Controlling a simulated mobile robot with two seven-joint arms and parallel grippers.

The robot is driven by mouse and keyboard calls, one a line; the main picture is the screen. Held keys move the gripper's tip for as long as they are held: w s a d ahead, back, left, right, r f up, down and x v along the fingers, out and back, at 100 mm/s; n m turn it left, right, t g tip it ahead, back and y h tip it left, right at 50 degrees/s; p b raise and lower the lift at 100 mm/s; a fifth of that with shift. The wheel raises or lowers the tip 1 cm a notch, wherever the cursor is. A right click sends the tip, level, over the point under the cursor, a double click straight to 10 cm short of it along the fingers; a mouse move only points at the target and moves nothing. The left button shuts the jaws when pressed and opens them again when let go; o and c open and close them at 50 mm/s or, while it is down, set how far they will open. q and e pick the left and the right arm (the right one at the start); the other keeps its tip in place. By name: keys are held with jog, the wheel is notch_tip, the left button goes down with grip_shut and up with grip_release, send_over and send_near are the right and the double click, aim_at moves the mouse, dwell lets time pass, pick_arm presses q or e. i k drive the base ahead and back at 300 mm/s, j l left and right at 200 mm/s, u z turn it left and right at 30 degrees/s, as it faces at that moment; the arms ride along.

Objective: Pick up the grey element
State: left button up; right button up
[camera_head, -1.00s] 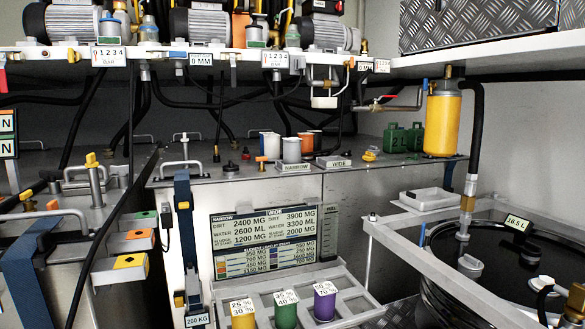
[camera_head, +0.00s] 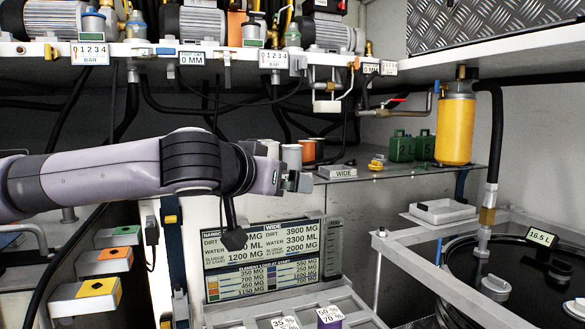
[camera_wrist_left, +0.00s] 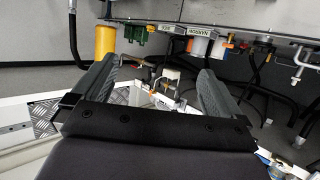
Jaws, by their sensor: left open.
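The grey element appears to be the light grey cylinder (camera_head: 291,156) on the back counter, beside an orange cylinder (camera_head: 307,150). My left forearm hides part of the counter. My right gripper is out of view.
The WIDE label (camera_head: 338,172) stands right of the cylinders, with green canisters (camera_head: 402,147) and a yellow tank (camera_head: 455,125) farther right. Pipes and hoses hang from the shelf above. A sign board (camera_head: 265,260) is below the gripper. The counter right of the WIDE label has free room.

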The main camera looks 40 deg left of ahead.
aim_at(291, 154)
jog(key=i+j, duration=0.4)
jog(key=j, duration=0.15)
jog(key=i+j, duration=0.8)
jog(key=j, duration=0.25)
